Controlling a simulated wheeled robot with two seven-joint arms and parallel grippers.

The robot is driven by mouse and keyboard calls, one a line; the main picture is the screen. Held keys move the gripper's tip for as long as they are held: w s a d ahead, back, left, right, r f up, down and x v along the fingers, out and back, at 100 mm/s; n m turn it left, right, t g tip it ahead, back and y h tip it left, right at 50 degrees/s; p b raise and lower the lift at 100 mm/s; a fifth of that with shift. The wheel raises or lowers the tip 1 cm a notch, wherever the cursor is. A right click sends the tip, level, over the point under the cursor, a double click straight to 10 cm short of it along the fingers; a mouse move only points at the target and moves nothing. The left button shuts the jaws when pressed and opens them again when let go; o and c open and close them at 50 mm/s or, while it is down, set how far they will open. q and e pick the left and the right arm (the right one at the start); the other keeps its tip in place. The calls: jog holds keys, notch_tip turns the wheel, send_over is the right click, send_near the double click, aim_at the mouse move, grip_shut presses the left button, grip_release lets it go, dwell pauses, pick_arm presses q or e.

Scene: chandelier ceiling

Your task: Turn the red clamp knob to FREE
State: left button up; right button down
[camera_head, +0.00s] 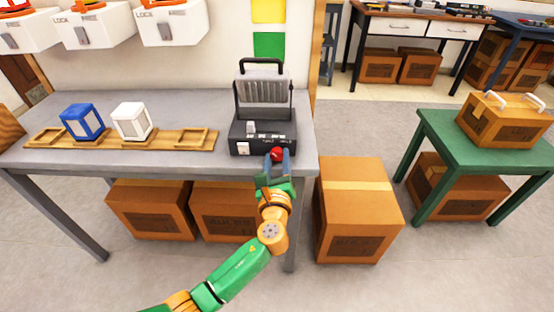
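The red clamp knob (277,154) is on the front right of a dark machine (262,133) with a ribbed grey plate and a black handle on top. The machine stands at the right end of the grey bench. My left gripper (277,160) reaches up from below, at the bench's front edge. Its two fingers are apart, one on each side of the knob. I cannot tell whether they touch it. The labels by the knob are too small to read, so its setting is unclear. My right gripper is not in view.
A wooden tray (185,139) on the grey bench (208,105) holds a blue block (82,122) and a white block (132,121). Cardboard boxes stand below and beside the bench, one large box (352,215) at right. A green table (455,140) carries another box.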

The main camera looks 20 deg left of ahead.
pick_arm(q)
jog(key=o, duration=0.3)
jog(key=shift+o, duration=0.2)
jog(key=v, duration=0.7)
